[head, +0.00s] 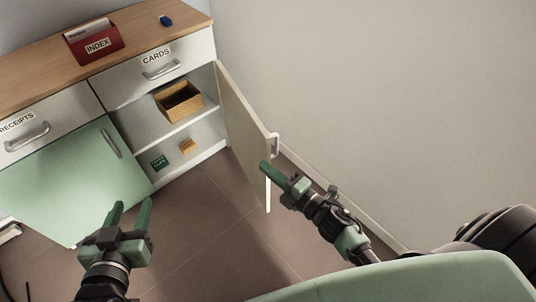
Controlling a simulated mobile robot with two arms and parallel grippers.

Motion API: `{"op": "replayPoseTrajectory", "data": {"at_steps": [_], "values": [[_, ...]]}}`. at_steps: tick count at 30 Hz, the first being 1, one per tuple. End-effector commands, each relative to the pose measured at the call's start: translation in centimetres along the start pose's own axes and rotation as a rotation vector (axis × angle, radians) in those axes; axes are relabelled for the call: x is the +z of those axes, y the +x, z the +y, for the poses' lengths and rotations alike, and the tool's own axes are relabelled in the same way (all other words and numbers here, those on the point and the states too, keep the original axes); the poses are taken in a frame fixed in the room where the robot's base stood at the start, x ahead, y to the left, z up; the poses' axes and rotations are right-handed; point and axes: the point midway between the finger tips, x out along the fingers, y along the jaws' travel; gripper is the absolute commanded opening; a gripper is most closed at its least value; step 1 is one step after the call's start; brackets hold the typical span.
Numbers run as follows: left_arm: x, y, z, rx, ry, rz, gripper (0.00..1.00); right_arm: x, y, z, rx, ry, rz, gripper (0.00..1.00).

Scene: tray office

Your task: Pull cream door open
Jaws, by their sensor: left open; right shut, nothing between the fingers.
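The cream door (240,125) of the cabinet stands swung open, hinged at the right side of the cabinet. Its silver handle (275,146) is on the outer face near the free edge. My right gripper (265,167) is shut and empty, with its fingertips at the free edge of the door, below the handle; I cannot tell whether they touch it. My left gripper (132,210) is open and empty, low in front of the green door (75,180), apart from the cream door.
The open compartment holds a wicker basket (180,101) on the upper shelf, with a green box (159,163) and a small tan block (187,146) below. A red index box (92,43) and a blue item (166,20) lie on top. A wall (400,100) stands at right.

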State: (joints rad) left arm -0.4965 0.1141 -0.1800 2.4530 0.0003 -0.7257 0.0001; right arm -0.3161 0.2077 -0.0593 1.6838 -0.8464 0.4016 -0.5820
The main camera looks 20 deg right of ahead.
Motion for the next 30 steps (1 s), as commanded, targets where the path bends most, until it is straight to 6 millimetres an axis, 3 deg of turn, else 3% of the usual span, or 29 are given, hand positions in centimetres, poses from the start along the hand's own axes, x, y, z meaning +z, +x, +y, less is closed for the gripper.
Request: {"op": "replayPoseTrajectory", "data": {"at_steps": [3,8,15,30], "values": [[-1.4,0.2,0.3,0.005,-0.001,0.078,0.45,0.0,2.9,0.0,0.005,0.0,0.001,0.0],[-3.4,0.2,0.6,0.012,-0.003,0.183,0.45,0.0,6.1,0.0,0.004,0.0,0.002,0.0],[-6.0,-0.1,0.9,0.021,-0.005,0.313,0.45,3.1,4.6,-0.1,0.0,0.001,0.002,0.0],[-6.7,-0.3,1.0,0.023,-0.006,0.349,0.45,3.9,4.3,0.0,0.001,0.001,0.005,0.0]]}}
